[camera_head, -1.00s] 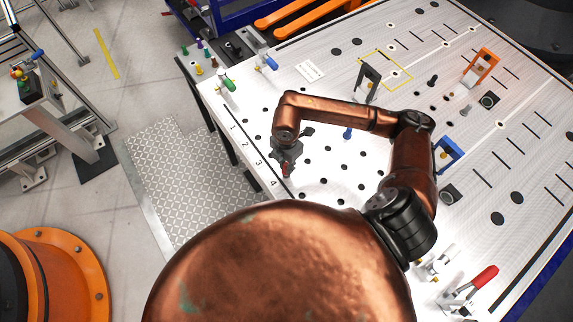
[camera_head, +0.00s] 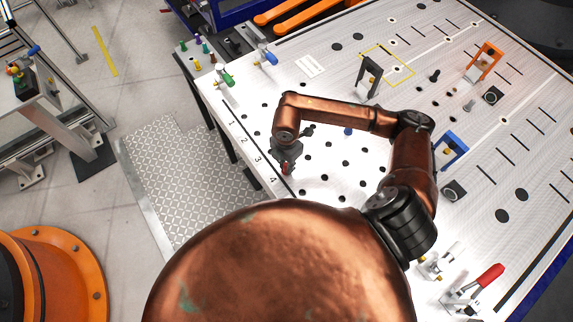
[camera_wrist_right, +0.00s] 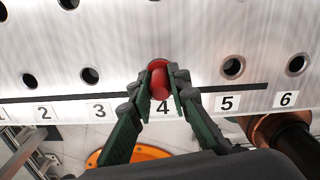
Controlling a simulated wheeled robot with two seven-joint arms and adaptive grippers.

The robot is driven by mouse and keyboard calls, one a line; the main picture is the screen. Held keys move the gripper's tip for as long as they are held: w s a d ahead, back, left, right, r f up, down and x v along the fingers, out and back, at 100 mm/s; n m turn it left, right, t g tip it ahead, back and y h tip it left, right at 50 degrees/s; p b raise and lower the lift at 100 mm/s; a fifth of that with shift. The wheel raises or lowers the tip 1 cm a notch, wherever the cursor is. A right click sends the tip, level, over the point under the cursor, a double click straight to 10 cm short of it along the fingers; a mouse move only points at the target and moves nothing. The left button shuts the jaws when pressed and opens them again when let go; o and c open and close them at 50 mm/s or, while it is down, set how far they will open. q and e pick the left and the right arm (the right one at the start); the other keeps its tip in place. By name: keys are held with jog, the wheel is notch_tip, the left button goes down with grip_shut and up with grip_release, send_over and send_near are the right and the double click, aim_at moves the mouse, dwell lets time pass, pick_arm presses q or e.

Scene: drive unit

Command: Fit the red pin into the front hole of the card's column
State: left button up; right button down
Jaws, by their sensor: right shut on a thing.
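The red pin (camera_wrist_right: 158,76) is held between the two fingers of my right gripper (camera_wrist_right: 160,92) in the right wrist view. It stands over the front hole position above the label 4 (camera_wrist_right: 163,108); I cannot tell whether its tip is in the hole. In the head view the red pin (camera_head: 285,168) shows small below my right gripper (camera_head: 286,160), at the board's numbered front edge. The card (camera_head: 312,66) is a small white patch on the board, and its print is too small to read. My left gripper is not in view.
The white perforated board (camera_head: 310,105) has open front holes by labels 2, 3, 5 and 6. A blue pin (camera_head: 348,131) stands behind my wrist. Dark, orange (camera_head: 487,57) and blue (camera_head: 450,147) brackets and a red-handled clamp (camera_head: 488,276) stand farther off.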

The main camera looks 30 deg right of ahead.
jog(key=shift+f, duration=0.1)
dwell(0.5)
jog(key=c, duration=1.7)
grip_release()
jog(key=shift+c, duration=0.2)
notch_tip(320, 180, up, 12)
